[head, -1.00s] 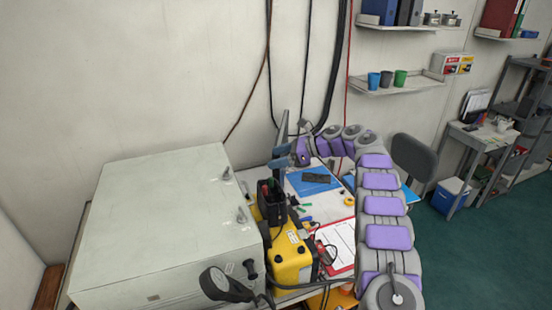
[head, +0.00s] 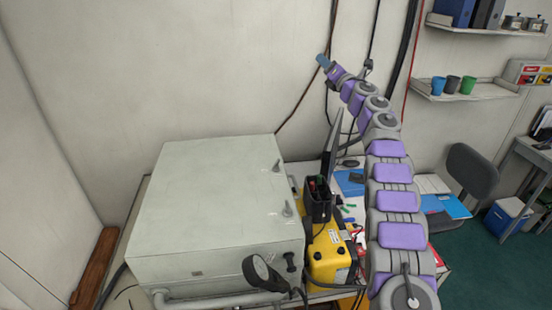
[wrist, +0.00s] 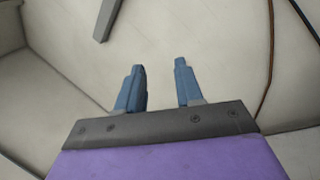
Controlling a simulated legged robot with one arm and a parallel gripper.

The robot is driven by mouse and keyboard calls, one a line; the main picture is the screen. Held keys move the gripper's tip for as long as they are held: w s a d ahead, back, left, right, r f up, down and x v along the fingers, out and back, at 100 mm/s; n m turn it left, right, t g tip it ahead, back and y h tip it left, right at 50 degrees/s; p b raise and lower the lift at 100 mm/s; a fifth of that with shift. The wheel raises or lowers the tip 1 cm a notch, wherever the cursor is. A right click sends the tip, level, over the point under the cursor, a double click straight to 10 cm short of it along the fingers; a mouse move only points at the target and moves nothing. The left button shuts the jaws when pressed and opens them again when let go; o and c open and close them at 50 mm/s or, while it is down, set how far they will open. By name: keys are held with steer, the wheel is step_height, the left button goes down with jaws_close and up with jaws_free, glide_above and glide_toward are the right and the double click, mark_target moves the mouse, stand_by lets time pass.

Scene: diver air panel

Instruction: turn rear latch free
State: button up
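The rear latch (head: 277,166) is a small grey lever at the far right edge of the large pale grey box (head: 205,205). A second, similar latch (head: 287,208) stands nearer on the same edge. My gripper (head: 323,60) is raised above and behind the box, up against the background of the wall, well apart from both latches. In the wrist view my gripper (wrist: 160,66) has its two blue fingers apart with nothing between them. Neither latch can be made out in the wrist view. Whether the rear latch is fastened is too small to tell.
Right of the box stand a yellow case (head: 328,258), a black holder (head: 318,198) and a dark upright screen (head: 332,145). Dark cables hang down the wall behind my arm. The box top is clear.

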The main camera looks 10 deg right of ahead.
steer(key=w+d+r+m+t+h+p, duration=0.1)
steer(key=d+r+m+t+h, duration=0.15)
steer(key=r+m+h, duration=0.7)
steer(key=m+g+y+p, duration=0.1)
steer(key=m+g+p, duration=0.3)
steer(key=m+g, duration=1.95)
glide_toward(276, 163)
steer(key=f+m+t, duration=0.1)
steer(key=f, duration=0.1)
steer(key=d+f+m+t, duration=0.1)
steer(key=f+t, duration=0.1)
steer(key=f, duration=0.1)
steer(key=s+f+m+t, duration=0.1)
steer(key=f+m, duration=0.1)
steer(key=f, duration=0.1)
steer(key=shift+d+t+p, duration=0.3)
steer(key=shift+d+p, duration=0.05)
steer(key=shift+p, duration=0.05)
